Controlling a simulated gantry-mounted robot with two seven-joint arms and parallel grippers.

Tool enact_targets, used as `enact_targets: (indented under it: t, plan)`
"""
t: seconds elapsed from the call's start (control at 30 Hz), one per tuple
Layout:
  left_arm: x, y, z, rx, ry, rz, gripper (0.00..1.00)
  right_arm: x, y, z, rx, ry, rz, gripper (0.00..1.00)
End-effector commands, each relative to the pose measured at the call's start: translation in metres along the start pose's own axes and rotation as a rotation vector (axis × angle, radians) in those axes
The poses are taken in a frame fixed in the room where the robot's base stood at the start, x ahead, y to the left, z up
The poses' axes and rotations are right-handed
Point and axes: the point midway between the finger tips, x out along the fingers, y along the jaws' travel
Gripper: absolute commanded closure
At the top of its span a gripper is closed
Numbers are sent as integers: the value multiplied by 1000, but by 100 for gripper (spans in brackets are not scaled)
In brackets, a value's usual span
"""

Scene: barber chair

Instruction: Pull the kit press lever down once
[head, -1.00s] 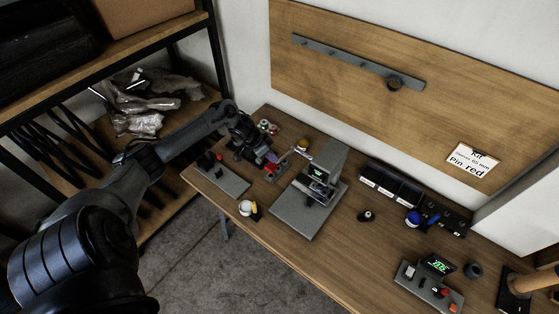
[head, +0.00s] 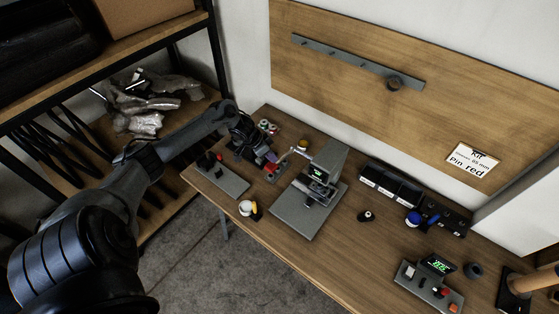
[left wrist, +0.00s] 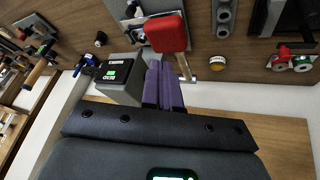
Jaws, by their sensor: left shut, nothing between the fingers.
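The kit press (head: 333,165) stands on the wooden bench, a grey column on a flat grey base with a green display. Its lever (head: 290,159) is a thin metal rod on the column's left side, ending in a red grip (head: 271,168). In the left wrist view the red grip (left wrist: 167,33) and the rod (left wrist: 184,66) show close up. My left gripper (head: 268,158) is shut and empty, its purple fingertips (left wrist: 164,66) right beside the red grip. I cannot tell whether they touch it. My right gripper is not in view.
A grey plate with dark and red parts (head: 222,179) lies left of the press, and a white cup (head: 245,208) stands in front. Black bins (head: 389,184) stand to the right. A control box with a green display (head: 438,264) is farther right. Spools (head: 267,126) stand behind my gripper.

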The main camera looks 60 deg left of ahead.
Motion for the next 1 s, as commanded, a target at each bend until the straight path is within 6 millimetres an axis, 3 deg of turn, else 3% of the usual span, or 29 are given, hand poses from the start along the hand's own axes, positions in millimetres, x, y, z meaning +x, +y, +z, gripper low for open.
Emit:
enact_targets:
  t: [1.0]
  plan:
    - [12,0,11,0,-1,0,100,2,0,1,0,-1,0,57]
